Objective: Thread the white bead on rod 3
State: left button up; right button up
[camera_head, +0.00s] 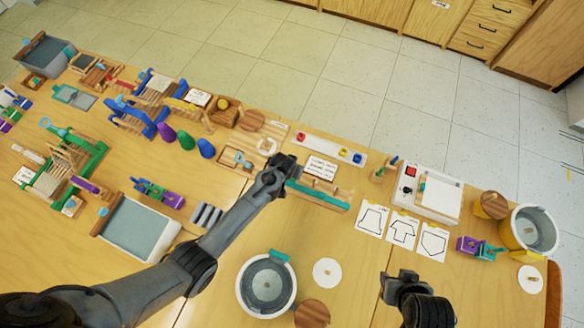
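My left gripper (284,164) is over the table, just left of a printed card and above the left end of a wooden rack with a teal strip (322,196). Any rods on the rack are too small to tell apart. My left gripper's fingers are too dark and small to show if they are open or hold anything. A white tray (326,147) behind carries red, yellow and blue pieces. My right gripper (394,282) is low at the front, apart from the rack; its finger state is unclear.
A white device with a red switch (411,171) stands right of the rack, with outline cards (403,230) before it.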

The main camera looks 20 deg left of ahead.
pick_arm(q)
jog(key=o, duration=1.1)
jog(key=p+v, duration=0.1)
jog(key=v, duration=0.9)
jog(key=shift+r, duration=0.4)
jog(key=shift+s, duration=0.1)
